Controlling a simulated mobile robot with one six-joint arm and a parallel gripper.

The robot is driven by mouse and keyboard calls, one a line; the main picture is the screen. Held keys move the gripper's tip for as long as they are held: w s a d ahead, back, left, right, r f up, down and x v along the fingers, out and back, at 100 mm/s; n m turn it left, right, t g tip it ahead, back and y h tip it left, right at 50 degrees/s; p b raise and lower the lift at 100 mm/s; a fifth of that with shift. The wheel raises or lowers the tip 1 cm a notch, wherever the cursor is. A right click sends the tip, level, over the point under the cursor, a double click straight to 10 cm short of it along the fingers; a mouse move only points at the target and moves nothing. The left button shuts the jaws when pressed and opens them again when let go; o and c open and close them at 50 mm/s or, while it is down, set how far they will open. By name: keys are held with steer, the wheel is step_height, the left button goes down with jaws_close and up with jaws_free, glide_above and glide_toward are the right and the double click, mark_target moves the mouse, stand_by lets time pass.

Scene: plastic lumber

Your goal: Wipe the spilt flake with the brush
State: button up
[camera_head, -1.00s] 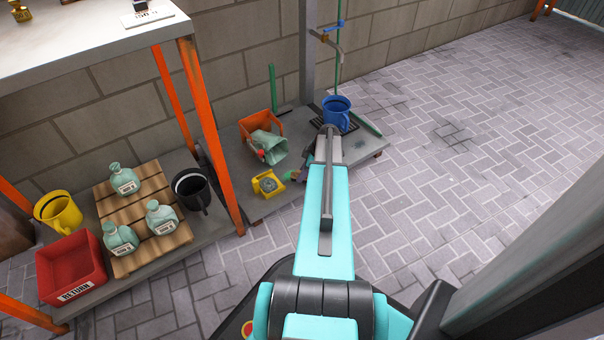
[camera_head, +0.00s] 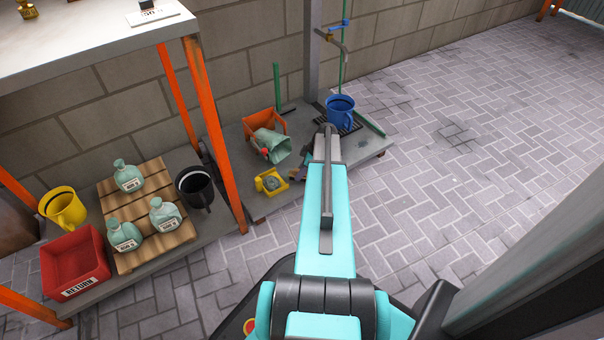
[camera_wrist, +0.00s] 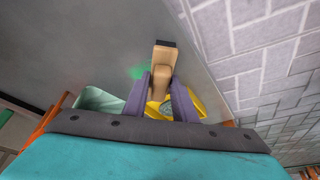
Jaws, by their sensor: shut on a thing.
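In the wrist view, my gripper (camera_wrist: 160,88) is shut on the wooden brush (camera_wrist: 162,62), held between its two purple fingers. The brush has a pale wooden body and a dark end pointing away from me. A small green patch, the spilt flake (camera_wrist: 137,72), lies on the grey slab just left of the brush; I cannot tell if the brush touches the slab. In the head view, my arm hides most of my gripper (camera_head: 302,170) and the brush and flake cannot be made out.
A yellow tray (camera_head: 283,186) and a tipped green jug (camera_head: 270,145) by an orange bin (camera_head: 262,124) stand left of my gripper. An orange shelf post (camera_head: 217,140) rises at left. Paving at right is clear.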

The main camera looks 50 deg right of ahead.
steer(key=shift+w+d, duration=0.2)
steer(key=shift+w, duration=0.35)
steer(key=shift+w+d, duration=0.2)
steer(key=shift+w, duration=0.35)
steer(key=shift+f, duration=0.1)
steer(key=shift+w+d+p, duration=0.3)
steer(key=shift+w, duration=0.55)
steer(key=shift+w+d+p, duration=0.25)
steer(key=shift+w, duration=0.6)
steer(key=shift+w+d+p, duration=0.15)
steer(key=shift+w+d, duration=0.15)
steer(key=shift+w, duration=0.55)
steer(key=shift+w+d+p, duration=0.15)
steer(key=shift+w+d, duration=0.1)
steer(key=shift+w, duration=0.55)
steer(key=shift+a, duration=0.1)
steer(key=shift+w+a, duration=0.25)
steer(key=shift+a, duration=0.45)
